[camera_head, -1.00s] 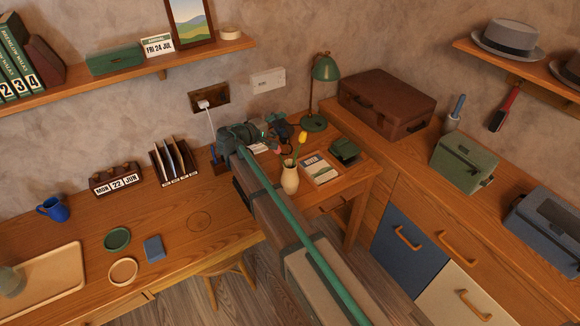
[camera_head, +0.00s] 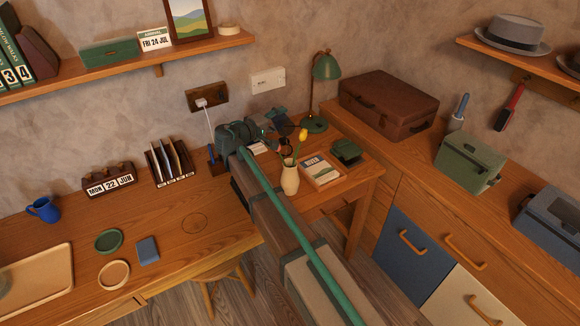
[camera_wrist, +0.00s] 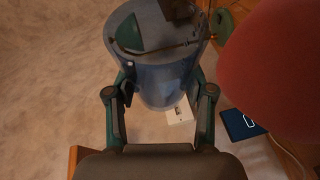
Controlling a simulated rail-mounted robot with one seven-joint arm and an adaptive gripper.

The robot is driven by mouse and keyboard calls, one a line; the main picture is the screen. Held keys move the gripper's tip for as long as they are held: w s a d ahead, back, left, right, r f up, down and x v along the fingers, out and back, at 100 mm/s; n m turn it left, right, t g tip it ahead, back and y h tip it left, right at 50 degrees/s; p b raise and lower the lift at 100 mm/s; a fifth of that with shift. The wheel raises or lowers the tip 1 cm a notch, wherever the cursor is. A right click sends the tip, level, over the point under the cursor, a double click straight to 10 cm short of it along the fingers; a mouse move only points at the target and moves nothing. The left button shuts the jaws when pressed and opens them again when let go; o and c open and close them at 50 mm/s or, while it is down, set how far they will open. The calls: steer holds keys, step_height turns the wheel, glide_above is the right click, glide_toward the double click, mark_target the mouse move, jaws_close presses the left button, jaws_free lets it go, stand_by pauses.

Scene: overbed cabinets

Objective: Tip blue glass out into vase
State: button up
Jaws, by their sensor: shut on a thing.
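The blue glass (camera_wrist: 158,65) is a clear, bluish tumbler between the two fingers of my gripper (camera_wrist: 160,100) in the wrist view. My gripper is shut on it. In the head view my gripper (camera_head: 274,132) is just behind and above the cream vase (camera_head: 290,180), partly hidden by my own arm; the glass is hard to make out there. The vase stands upright on the desk with a yellow tulip (camera_head: 302,136) in it. I cannot tell the glass's exact tilt or whether anything is in it.
A green lamp (camera_head: 326,68) stands behind the vase. A book (camera_head: 322,170) and a dark green object (camera_head: 346,152) lie to its right. A letter rack (camera_head: 170,162) is to the left. A large blurred red shape (camera_wrist: 275,75) fills the wrist view's right side.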

steer(key=shift+f+b, duration=0.15)
steer(key=shift+b, duration=0.25)
steer(key=shift+s+r+m+b, duration=0.1)
steer(key=shift+r+m+b, duration=0.3)
steer(key=shift+b, duration=0.6)
steer(key=shift+d+r+t, duration=0.1)
steer(key=shift+r+t, duration=0.2)
steer(key=shift+r, duration=0.15)
steer(key=shift+r+p, duration=0.1)
steer(key=shift+p, duration=0.45)
steer(key=p, duration=0.2)
steer(key=n+p, duration=0.1)
steer(key=p, duration=0.1)
steer(key=shift+w+a+f+g+p, duration=0.2)
steer(key=shift+w+f+g+p, duration=0.1)
steer(key=shift+w+f+g, duration=0.1)
steer(key=shift+f+n+p, duration=0.2)
steer(key=shift+n+p, duration=0.2)
steer(key=shift+p, duration=0.45)
steer(key=shift+f+p, duration=0.4)
steer(key=shift+p, duration=0.05)
steer(key=shift+f+g, duration=0.3)
steer(key=shift+f, duration=0.1)
steer(key=shift+n, duration=0.3)
